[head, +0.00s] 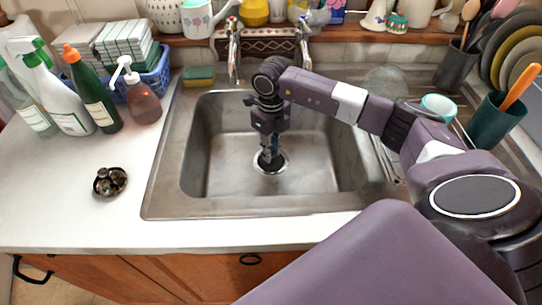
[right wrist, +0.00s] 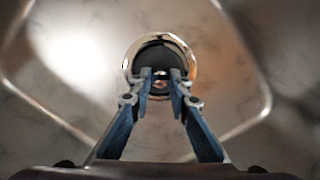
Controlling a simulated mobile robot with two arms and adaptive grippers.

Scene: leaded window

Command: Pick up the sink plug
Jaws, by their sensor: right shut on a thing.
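The sink plug (head: 264,160) is a dark round piece at the drain in the floor of the steel sink (head: 222,180). In the right wrist view the black plug (right wrist: 160,58) shows inside a shiny chrome drain ring (right wrist: 130,64). My right gripper (head: 268,152) reaches straight down into the sink. Its blue fingers (right wrist: 161,83) are closed around a small shiny part at the plug's middle. I cannot tell whether the plug is seated or slightly raised. The fingertips hide part of it. My left gripper is not in view.
Two taps (head: 233,52) (head: 303,42) stand behind the sink. A sponge (head: 198,76) lies at its back left corner. Bottles (head: 95,95) and a small dark dish (head: 110,181) are on the left counter. A green cup (head: 494,120) stands right.

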